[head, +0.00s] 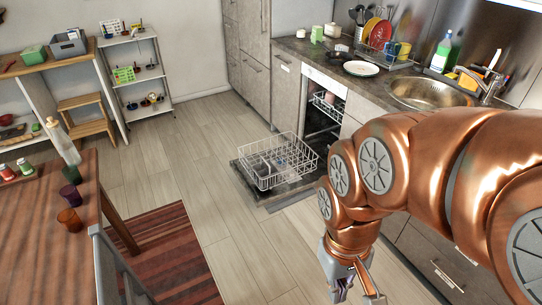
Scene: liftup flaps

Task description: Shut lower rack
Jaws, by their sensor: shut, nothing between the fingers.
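The lower rack (284,161), a white wire basket, is pulled out over the lowered dishwasher door (243,188). A grey cutlery basket seems to sit inside it. The dishwasher (319,132) stands open under the counter, and its upper rack (327,104) shows in the opening. My gripper (354,292) points down at the bottom of the picture, in front of and to the right of the rack, apart from it. It is shut and empty. My copper arm covers the cabinets right of the dishwasher.
A wooden table (86,205) with cups and a bottle stands at the left, with a chair (107,262) beside it. A striped rug (172,255) lies on the floor. The counter (345,88) holds a plate and dishes. Floor left of the door is clear.

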